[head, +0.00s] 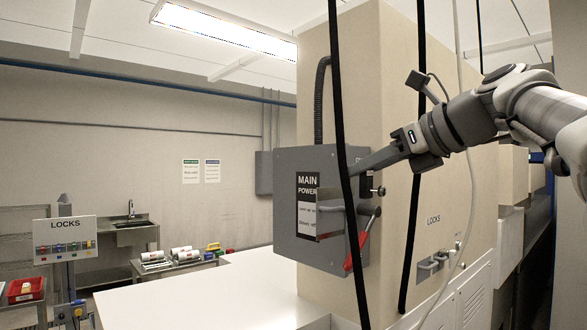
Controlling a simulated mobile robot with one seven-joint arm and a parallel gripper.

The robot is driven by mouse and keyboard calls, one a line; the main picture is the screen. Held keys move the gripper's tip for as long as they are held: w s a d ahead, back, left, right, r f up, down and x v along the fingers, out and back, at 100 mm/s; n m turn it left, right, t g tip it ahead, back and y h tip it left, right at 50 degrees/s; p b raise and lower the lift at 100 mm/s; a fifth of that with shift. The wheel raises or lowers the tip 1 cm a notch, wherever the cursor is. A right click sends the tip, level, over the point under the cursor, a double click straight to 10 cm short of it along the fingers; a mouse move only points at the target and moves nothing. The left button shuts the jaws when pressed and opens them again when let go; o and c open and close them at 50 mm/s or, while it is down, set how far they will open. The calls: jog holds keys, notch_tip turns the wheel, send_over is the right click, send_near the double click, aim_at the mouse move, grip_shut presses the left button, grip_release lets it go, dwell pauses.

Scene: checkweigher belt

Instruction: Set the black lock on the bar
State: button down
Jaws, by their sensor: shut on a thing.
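My gripper (358,168) reaches in from the right to the front of the grey MAIN POWER box (290,205). Its long grey fingers are shut, and their tips are partly covered by a hanging black cable. A small dark piece at the fingertips looks like the black lock (366,180), though its outline is hard to make out. I cannot tell whether the lock touches any bar. Another metal bar (432,263) sits under a LOCKS label on the beige cabinet.
Black cables (345,130) hang in front of the box and cabinet, close to my arm. A white counter (200,295) lies clear at lower left. Beyond are a LOCKS board (65,240) with coloured locks, a red bin (25,290), a sink (131,231) and a cart (175,264).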

aim_at(352, 193)
jog(key=shift+w+a+b, duration=0.3)
jog(key=shift+w+a, duration=0.75)
jog(key=shift+w, duration=0.3)
jog(key=shift+w+p, duration=0.15)
jog(key=shift+p, duration=0.55)
jog(key=shift+f, duration=0.2)
jog(key=shift+a+f+b, duration=0.1)
jog(key=shift+f+b, duration=1.5)
jog(key=shift+f, duration=0.65)
jog(key=c, duration=0.6)
grip_release()
